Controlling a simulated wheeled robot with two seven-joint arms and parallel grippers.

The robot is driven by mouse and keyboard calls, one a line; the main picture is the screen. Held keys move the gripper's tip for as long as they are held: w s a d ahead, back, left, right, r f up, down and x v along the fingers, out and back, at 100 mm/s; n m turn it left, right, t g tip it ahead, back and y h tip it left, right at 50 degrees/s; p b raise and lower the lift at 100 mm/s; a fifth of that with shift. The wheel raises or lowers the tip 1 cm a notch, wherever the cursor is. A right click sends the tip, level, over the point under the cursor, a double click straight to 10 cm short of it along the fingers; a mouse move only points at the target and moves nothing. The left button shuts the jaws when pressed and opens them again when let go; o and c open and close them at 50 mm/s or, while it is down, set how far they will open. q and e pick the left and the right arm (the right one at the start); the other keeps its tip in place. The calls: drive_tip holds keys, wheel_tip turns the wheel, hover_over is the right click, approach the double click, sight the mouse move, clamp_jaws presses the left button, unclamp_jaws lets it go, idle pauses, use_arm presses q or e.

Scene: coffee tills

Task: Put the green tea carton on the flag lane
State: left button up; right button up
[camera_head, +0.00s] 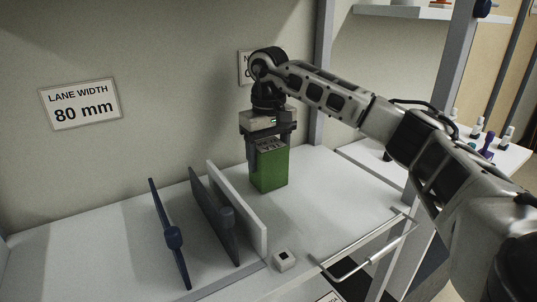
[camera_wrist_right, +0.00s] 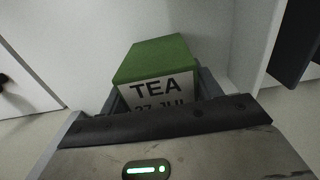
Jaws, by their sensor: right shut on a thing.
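The green tea carton (camera_head: 270,170) is upright over the white shelf, right of the white divider panel. My right gripper (camera_head: 268,148) reaches down from above and is shut on its upper part. I cannot tell whether the carton's base touches the shelf. In the right wrist view the carton (camera_wrist_right: 160,62) shows a green side and a white label reading TEA and 27 JUL, partly hidden by the gripper (camera_wrist_right: 160,100). No lane in view is clearly marked as the flag lane. My left gripper is not in view.
A small white block (camera_head: 284,260) and a wire handle (camera_head: 365,262) are at the front. A LANE WIDTH 80 mm sign (camera_head: 80,104) hangs behind.

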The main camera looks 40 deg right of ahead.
drive_tip(key=shift+f, duration=0.1)
drive_tip(key=o, duration=1)
drive_tip(key=shift+o, duration=0.2)
wheel_tip(320, 180, up, 12)
drive_tip(key=shift+r+p, duration=0.2)
drive_tip(key=shift+p, duration=1)
